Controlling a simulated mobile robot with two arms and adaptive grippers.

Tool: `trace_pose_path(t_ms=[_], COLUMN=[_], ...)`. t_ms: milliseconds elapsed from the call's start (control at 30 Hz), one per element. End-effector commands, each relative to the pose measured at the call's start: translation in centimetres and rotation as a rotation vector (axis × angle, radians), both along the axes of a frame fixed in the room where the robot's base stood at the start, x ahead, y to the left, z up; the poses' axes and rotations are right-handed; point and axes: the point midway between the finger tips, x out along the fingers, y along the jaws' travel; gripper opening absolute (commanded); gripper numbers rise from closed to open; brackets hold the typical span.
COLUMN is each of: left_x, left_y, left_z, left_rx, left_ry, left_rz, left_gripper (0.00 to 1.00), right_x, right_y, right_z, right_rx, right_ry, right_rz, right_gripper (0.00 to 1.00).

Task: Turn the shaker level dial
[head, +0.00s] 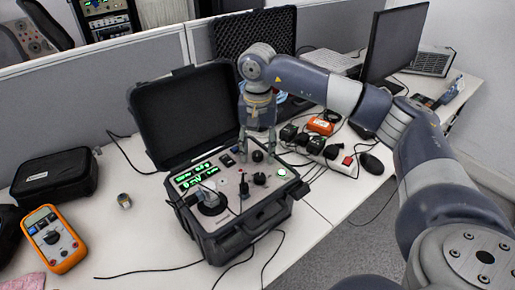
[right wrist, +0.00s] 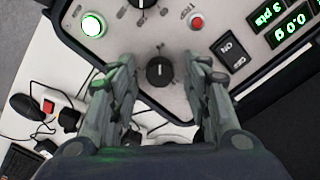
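The shaker unit is an open black case (head: 226,245) with a grey control panel in the head view. A black dial (head: 257,156) with a white mark sits near the panel's back edge; it also shows in the right wrist view (right wrist: 160,72). A second black knob (head: 260,178) is nearer the front. I cannot read which is the level dial. My right gripper (head: 257,149) points down over the back dial. In the right wrist view its open fingers (right wrist: 162,72) stand on either side of this dial, with gaps visible. My left gripper is not in view.
A green-lit button (right wrist: 92,25), a red button (right wrist: 196,22) and an ON switch (right wrist: 230,50) surround the dial. The raised case lid (head: 185,110) stands behind the panel. A power strip (head: 318,150) with plugs is to the right. An orange multimeter (head: 53,240) lies left.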

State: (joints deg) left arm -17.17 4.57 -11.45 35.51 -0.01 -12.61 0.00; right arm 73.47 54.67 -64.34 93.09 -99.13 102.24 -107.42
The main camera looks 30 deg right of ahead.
Motion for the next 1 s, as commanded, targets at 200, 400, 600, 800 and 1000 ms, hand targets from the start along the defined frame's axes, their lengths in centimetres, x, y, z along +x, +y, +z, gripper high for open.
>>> trace_pose_path(t_ms=[200,400,600,800,1000], left_x=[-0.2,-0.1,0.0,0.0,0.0], left_y=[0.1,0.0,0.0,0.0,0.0], left_z=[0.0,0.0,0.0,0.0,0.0], left_rx=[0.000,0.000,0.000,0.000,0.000], left_ry=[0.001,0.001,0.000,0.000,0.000], left_rz=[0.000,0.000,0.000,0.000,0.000], left_gripper=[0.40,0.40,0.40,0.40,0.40], right_x=[0.0,0.1,0.1,0.0,0.0], right_y=[0.0,0.0,0.1,0.0,0.0], right_z=[0.4,3.7,8.4,11.1,11.9], right_rx=[0.001,0.001,0.001,0.000,0.001], right_ry=[0.001,-0.003,-0.004,-0.001,0.001], right_rz=[0.001,0.000,0.001,0.000,0.000], right_gripper=[0.44,0.44,0.44,0.44,0.44])
